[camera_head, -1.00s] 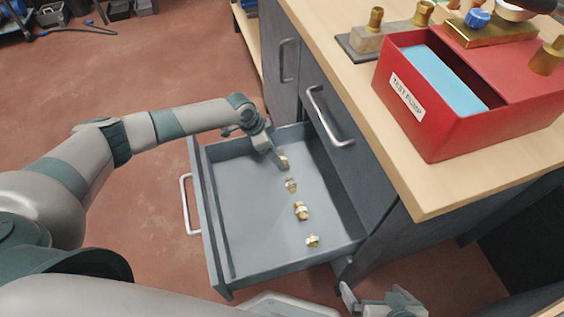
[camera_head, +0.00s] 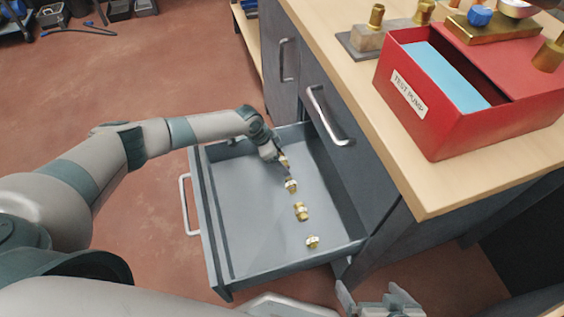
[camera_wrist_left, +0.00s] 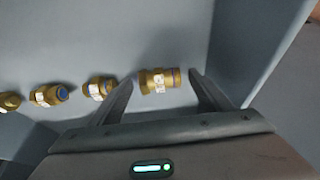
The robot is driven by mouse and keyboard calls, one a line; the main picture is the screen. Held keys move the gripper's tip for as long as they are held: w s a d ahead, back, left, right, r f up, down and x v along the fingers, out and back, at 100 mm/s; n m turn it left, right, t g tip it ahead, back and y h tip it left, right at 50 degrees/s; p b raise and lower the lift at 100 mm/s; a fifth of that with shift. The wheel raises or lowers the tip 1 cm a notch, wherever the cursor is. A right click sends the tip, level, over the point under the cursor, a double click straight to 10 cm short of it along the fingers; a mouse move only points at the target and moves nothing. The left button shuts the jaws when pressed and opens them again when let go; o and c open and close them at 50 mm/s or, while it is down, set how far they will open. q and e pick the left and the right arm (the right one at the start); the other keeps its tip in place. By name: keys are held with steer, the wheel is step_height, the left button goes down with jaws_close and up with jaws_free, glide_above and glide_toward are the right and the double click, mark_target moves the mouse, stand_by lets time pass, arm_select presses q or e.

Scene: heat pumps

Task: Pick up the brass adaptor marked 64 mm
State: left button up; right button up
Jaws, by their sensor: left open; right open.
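Several brass adaptors with white labels lie in a row in the open grey drawer (camera_head: 240,215). The label marks are too small to read surely, so I cannot tell which one is 64 mm. My left gripper (camera_head: 284,168) is open and low in the drawer at the far end of the row. In the left wrist view, the end adaptor (camera_wrist_left: 160,82) lies between the spread fingers of the gripper (camera_wrist_left: 160,90), with no clear contact. Other adaptors lie left of it, the nearest one (camera_wrist_left: 98,88) close to the left finger. My right gripper (camera_head: 378,300) is open and empty at the bottom edge.
The drawer walls stand close around the left gripper. The worktop (camera_head: 375,120) overhangs to the right, bearing a red box (camera_head: 450,135) labelled test pump and brass fittings (camera_head: 375,17). The drawer floor left of the row is clear.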

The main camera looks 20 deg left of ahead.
steer(key=shift+w+d+f, duration=0.1)
arm_select(q)
steer(key=c, duration=1.3)
arm_select(e)
steer(key=shift+w, duration=0.25)
arm_select(q)
steer(key=shift+r, duration=0.2)
step_height(320, 180, up, 4)
steer(key=shift+f+p, duration=0.2)
steer(key=shift+p, duration=0.25)
steer(key=s+d+r, duration=0.1)
steer(key=d+r, duration=0.1)
steer(key=d, duration=0.1)
steer(key=s+d+r+p, duration=0.1)
steer(key=d+r, duration=0.1)
steer(key=d, duration=0.2)
steer(key=s+d+r, duration=0.2)
steer(key=d+r, duration=0.1)
steer(key=d, duration=0.1)
steer(key=shift+p, duration=0.35)
arm_select(e)
steer(key=s+d+g, duration=0.1)
steer(key=s+d+g+h, duration=0.1)
steer(key=d, duration=0.1)
steer(key=shift+s+d+f, duration=0.2)
steer(key=shift+f, duration=0.2)
steer(key=shift+w+r, duration=0.1)
